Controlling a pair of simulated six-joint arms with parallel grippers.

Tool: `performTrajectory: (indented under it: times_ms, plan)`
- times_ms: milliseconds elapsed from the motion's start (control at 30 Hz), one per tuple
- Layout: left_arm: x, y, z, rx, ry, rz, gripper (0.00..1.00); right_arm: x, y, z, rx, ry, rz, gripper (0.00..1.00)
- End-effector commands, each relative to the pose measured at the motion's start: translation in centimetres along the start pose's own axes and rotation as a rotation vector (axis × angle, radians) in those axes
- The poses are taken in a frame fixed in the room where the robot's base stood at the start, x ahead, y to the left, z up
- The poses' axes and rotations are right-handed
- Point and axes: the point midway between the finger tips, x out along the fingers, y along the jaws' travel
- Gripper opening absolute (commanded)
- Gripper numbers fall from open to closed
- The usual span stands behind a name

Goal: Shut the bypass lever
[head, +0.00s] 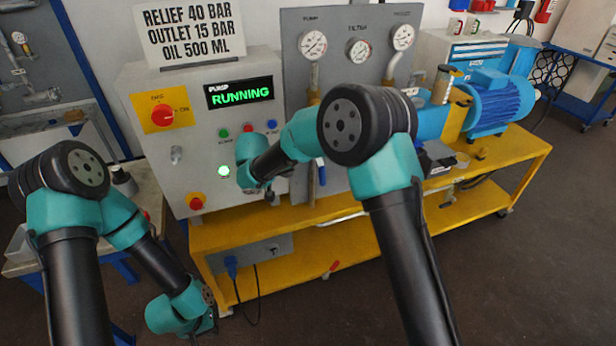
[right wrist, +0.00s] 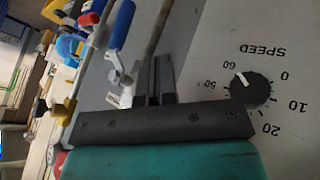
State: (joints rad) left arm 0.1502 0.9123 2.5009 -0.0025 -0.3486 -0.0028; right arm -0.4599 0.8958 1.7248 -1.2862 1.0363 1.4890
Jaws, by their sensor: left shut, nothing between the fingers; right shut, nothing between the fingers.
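A lever with a blue handle (right wrist: 122,25) shows in the right wrist view, its metal arm (right wrist: 115,68) beside a pipe. A blue handle also shows in the head view (head: 320,170), partly hidden behind my right arm. I cannot read a label naming it as the bypass lever. My right gripper (right wrist: 160,62) is shut and empty, beside the lever and apart from its handle. In the head view my right gripper (head: 270,196) is small and dark in front of the grey panel. My left gripper (head: 208,318) is low at left, shut and empty, mostly hidden by its wrist.
A SPEED knob (right wrist: 251,88) is close to the right gripper. The control box carries a RUNNING display (head: 240,92), a red switch (head: 162,115) and several buttons. Gauges (head: 313,44) stand above the pipes. A red-handled part (head: 331,268) shows at the yellow lower shelf (head: 300,285).

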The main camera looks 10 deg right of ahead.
Motion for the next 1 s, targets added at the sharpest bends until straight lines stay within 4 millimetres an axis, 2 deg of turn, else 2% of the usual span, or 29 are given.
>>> performTrajectory:
  times_ms: [267, 733, 833, 1000]
  plan:
    - [0.0, 0.0, 0.0, 0.000, 0.000, 0.000, 0.00, 2.4, 0.0, 0.1, -0.001, -0.004, 0.002, 0.00]
    - [0.0, 0.0, 0.0, 0.000, 0.000, 0.000, 0.00, 10.2, 0.0, 0.1, -0.001, -0.004, 0.000, 0.00]
    - [0.0, 0.0, 0.0, 0.000, 0.000, 0.000, 0.00, 10.7, 1.6, -0.1, 0.001, -0.002, 0.001, 0.00]
    - [0.0, 0.0, 0.0, 0.000, 0.000, 0.000, 0.00, 11.4, 3.2, -0.1, 0.000, -0.002, -0.001, 0.00]
